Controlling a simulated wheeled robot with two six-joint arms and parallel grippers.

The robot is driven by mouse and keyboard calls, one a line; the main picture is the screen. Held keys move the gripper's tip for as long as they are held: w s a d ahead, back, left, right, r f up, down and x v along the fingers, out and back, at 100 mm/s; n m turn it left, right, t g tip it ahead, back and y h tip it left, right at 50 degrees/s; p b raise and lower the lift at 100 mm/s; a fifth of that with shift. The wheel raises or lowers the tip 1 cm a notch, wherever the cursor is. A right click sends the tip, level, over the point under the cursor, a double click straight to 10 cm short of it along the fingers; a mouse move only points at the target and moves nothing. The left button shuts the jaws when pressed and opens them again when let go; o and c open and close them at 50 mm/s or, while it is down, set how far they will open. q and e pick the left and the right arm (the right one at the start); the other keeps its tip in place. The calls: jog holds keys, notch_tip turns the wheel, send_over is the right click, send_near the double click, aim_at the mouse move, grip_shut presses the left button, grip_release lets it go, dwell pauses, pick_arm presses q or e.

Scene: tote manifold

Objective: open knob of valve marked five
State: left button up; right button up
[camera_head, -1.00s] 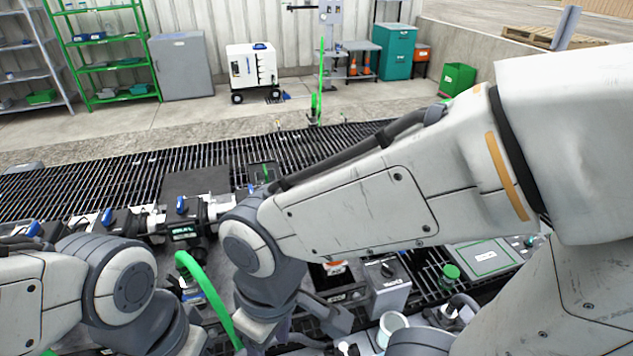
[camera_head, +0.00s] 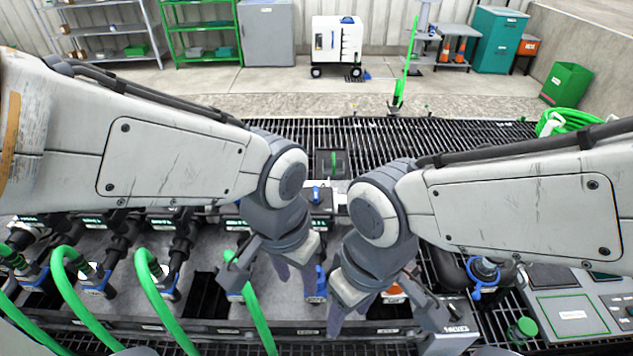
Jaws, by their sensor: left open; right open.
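The manifold (camera_head: 185,222) runs across the lower part of the head view, with several dark valves and green hoses (camera_head: 160,300). A blue knob (camera_head: 316,194) shows behind the wrist of my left arm. A blue part (camera_head: 317,282) hangs lower down between my two grippers. The valve markings are too small to read, so I cannot tell which is five. My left gripper (camera_head: 272,284) is open, pointing down over the manifold, beside a green hose. My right gripper (camera_head: 384,316) is open just to its right. The arms hide the valves beneath and behind them.
Dark floor grating (camera_head: 330,130) lies behind the manifold. A white wheeled cart (camera_head: 336,45) stands far back.

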pick_arm(q)
jog(key=w+d+f+n+t, duration=0.1)
jog(key=w+d+n+t, duration=0.15)
jog(key=w, duration=1.45)
jog(key=n+t+y, duration=0.1)
jog(key=n, duration=0.3)
send_near(316, 192)
jog(key=shift+m, duration=0.25)
jog(key=p+x, duration=0.2)
jog(key=x, duration=0.7)
jog(key=shift+r, duration=0.1)
grip_shut()
